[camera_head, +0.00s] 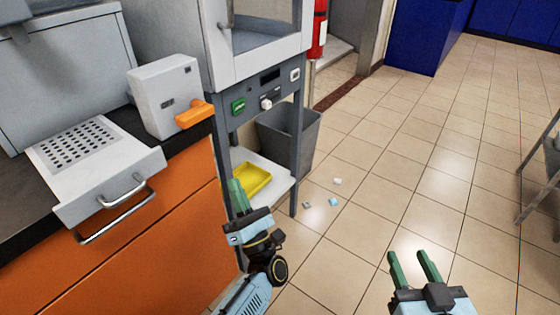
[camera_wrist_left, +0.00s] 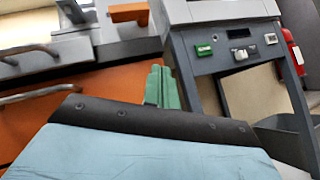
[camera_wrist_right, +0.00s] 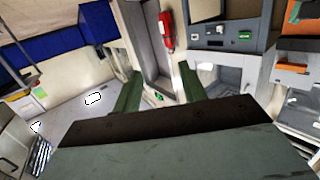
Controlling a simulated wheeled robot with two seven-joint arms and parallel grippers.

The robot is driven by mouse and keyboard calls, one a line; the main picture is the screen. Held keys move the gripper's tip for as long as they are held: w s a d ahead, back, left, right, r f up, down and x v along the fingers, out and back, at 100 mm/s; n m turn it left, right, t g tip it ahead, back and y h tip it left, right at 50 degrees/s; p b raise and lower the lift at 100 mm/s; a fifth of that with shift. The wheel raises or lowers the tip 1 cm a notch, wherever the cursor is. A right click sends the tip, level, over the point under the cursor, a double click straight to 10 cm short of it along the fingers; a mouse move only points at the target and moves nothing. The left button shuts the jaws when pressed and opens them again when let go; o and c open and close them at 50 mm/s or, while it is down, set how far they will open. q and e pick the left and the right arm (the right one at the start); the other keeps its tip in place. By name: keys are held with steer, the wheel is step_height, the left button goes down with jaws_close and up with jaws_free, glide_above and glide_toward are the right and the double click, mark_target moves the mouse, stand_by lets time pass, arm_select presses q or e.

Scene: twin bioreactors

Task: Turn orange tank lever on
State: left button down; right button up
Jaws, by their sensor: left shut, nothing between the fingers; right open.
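The orange lever (camera_head: 194,114) sticks out from the front of a white box (camera_head: 165,95) on the dark counter at the left. It also shows at the top of the left wrist view (camera_wrist_left: 129,12). My left gripper (camera_head: 238,196) is shut and empty, with its green fingers together, below and to the right of the lever and apart from it. The same fingers show in the left wrist view (camera_wrist_left: 162,87). My right gripper (camera_head: 413,268) is open and empty over the tiled floor at the lower right, far from the lever.
An orange cabinet (camera_head: 130,240) with a perforated tray (camera_head: 80,145) and metal handle stands left. A grey stand with a green switch (camera_head: 238,107) is beside it, with a yellow tray (camera_head: 252,178) on its lower shelf. A grey bin (camera_head: 300,140) is behind. The floor at right is mostly clear.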

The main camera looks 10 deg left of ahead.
mark_target(190, 112)
arm_select(q)
steer(key=n+g+y, duration=0.2)
steer(key=n+g, duration=0.1)
steer(key=s+a+r+n+g+y+b, duration=0.1)
steer(key=n+g+y, duration=0.1)
steer(key=n+g, duration=0.1)
steer(key=s+n+g+y+b, duration=0.1)
steer(key=n+g+y, duration=0.1)
steer(key=n, duration=0.3)
steer(key=shift+s+a+r+g+y, duration=0.15)
steer(key=shift+a+r+g+y, duration=0.15)
steer(key=shift+g, duration=0.1)
arm_select(e)
step_height(190, 112, up, 6)
steer(key=s+t, duration=0.2)
steer(key=shift+d+y, duration=0.15)
steer(key=shift+y, duration=0.15)
steer(key=shift+w+f, duration=0.1)
